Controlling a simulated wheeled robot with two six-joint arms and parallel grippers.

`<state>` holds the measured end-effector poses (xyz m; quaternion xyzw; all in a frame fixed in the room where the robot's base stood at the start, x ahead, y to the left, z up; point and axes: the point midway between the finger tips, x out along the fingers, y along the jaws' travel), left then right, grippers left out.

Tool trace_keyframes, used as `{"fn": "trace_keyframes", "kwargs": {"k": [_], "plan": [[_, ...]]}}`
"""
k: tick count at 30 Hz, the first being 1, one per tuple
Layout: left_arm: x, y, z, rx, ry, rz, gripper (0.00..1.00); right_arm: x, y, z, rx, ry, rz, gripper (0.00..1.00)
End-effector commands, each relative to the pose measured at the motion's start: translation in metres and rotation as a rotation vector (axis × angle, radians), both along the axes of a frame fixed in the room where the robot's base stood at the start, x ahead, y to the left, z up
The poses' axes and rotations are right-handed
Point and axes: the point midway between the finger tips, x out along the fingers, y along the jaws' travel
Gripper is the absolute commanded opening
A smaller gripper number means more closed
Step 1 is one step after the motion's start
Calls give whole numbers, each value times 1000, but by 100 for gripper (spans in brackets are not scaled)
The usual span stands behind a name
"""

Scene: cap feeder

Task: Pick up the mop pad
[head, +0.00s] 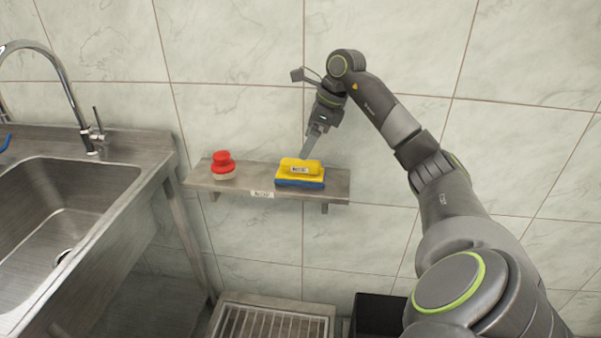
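A yellow pad-like block with a blue underside and a small label, which looks like the mop pad (300,183), sits on a metal wall shelf (241,185). My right gripper (307,157) points down at the pad's top from above and behind. Its fingertips are close to the pad; whether they touch it, I cannot tell. The fingers look narrow from this angle, and their opening is not clear. My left gripper is not in the picture.
A steel sink (62,205) with a tap (62,75) is at the left. Below are a metal grate (268,325) and a dark bin (376,312). The tiled wall is close behind the shelf.

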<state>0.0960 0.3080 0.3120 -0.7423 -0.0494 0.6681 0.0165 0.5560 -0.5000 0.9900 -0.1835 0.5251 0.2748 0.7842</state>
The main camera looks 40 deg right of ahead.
Motion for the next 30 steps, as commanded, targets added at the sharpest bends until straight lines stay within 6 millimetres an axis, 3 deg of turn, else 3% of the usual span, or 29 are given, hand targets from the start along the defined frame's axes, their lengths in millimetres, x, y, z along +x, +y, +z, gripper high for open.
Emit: {"fn": "trace_keyframes", "kwargs": {"k": [4,14,22,30], "plan": [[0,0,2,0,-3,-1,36,8,8,-26,2,1,2,85],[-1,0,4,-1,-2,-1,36,14,11,-48,1,0,0,85],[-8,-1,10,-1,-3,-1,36,20,18,-85,3,0,1,85],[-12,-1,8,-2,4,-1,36,22,19,-93,0,-1,1,85]]}}
